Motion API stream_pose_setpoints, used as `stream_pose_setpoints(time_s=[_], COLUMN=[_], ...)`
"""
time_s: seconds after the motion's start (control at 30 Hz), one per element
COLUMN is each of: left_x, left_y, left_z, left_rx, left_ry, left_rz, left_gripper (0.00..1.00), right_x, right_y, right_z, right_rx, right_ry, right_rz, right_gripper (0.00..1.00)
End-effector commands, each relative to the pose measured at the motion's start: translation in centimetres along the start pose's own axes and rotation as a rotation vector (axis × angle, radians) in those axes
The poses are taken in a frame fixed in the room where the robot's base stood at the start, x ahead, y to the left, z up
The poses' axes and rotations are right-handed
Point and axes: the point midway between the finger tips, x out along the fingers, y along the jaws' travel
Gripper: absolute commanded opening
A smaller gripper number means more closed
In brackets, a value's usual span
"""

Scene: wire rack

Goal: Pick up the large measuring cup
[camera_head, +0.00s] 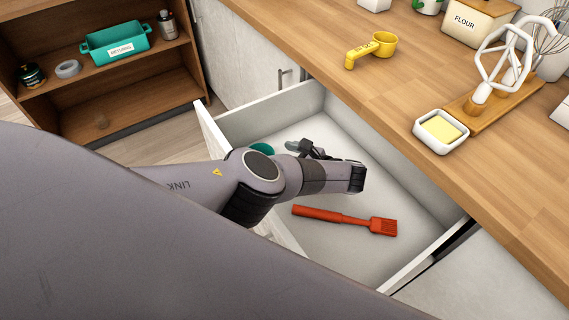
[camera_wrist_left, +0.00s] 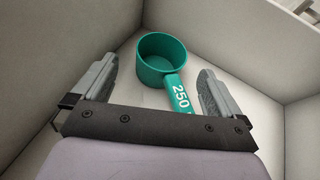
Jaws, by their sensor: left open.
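A teal measuring cup marked 250 (camera_wrist_left: 166,50) lies in the open drawer. In the head view only part of the teal cup (camera_head: 262,148) shows, behind my left arm. My left gripper (camera_head: 318,152) is inside the drawer, to the right of the cup. In the left wrist view my left gripper (camera_wrist_left: 157,70) is open, with the cup's handle between its fingers and the bowl just beyond them. I cannot tell whether a finger touches the cup. My right gripper is out of view.
The drawer (camera_head: 432,265) also holds a red brush (camera_head: 345,217). On the wooden counter are a yellow measuring cup (camera_head: 383,43), a butter dish (camera_head: 441,131), a whisk stand (camera_head: 490,95) and a flour box (camera_head: 478,22). A shelf (camera_head: 95,80) with a teal returns bin (camera_head: 116,42) stands at left.

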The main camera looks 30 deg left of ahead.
Motion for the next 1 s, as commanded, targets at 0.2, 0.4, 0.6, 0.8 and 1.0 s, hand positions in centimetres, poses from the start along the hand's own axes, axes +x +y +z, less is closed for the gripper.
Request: stream_pose_setpoints(time_s=[0.2,0.4,0.6,0.8,1.0], left_x=[2.0,4.2,6.8,7.0,7.0], left_y=[0.1,-0.2,-0.4,-0.5,-0.5], left_z=[-0.1,-0.7,-0.6,-0.5,-0.5], left_rx=[0.002,0.001,0.001,0.001,0.001], left_ry=[-0.012,-0.01,-0.009,-0.007,-0.007], left_rz=[-0.002,-0.001,-0.003,-0.004,-0.004], left_gripper=[1.0,1.0,1.0,1.0,0.48], right_x=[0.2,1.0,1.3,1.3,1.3], right_y=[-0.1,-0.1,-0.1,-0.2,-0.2], right_z=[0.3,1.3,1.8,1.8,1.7], right_rx=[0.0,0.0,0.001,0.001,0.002], right_ry=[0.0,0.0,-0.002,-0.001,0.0], right_rz=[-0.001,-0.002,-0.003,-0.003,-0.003], right_gripper=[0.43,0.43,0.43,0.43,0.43])
